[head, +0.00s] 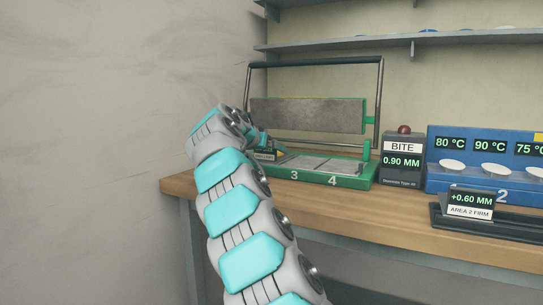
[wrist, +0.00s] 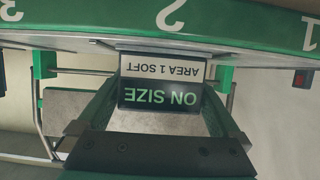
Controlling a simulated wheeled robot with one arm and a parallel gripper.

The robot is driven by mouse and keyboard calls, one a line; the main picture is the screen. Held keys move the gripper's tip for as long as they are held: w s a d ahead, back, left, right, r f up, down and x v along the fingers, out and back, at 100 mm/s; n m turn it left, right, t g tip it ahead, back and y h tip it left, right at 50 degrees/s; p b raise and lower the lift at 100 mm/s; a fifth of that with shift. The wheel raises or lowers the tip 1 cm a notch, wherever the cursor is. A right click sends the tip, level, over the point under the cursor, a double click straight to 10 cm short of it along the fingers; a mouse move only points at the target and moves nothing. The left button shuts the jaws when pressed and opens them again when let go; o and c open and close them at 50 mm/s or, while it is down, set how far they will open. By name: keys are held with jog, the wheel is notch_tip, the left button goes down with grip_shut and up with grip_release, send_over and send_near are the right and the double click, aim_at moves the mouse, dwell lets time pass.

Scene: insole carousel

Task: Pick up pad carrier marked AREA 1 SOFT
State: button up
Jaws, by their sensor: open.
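The pad carrier (wrist: 160,95) marked AREA 1 SOFT shows upside down in the middle of the wrist view. Its dark display reads ON SIZE below a white label strip. It sits at the edge of the green numbered base (wrist: 100,33), by the number 2. My gripper (wrist: 160,88) is open, with one finger on each side of the carrier in this view. I cannot tell whether the fingers touch it. In the head view my gripper (head: 264,142) is at the left end of the green base (head: 350,182), mostly hidden by my arm.
A metal frame with a grey plate (head: 308,115) stands over the base. To its right are a BITE readout box (head: 401,160), a blue heater unit (head: 480,140) and an AREA 2 FIRM carrier (head: 470,207) on a dark stand. A wall is close on the left.

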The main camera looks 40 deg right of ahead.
jog(key=shift+c, duration=0.2)
jog(key=c, duration=1.2)
jog(key=shift+r, duration=0.15)
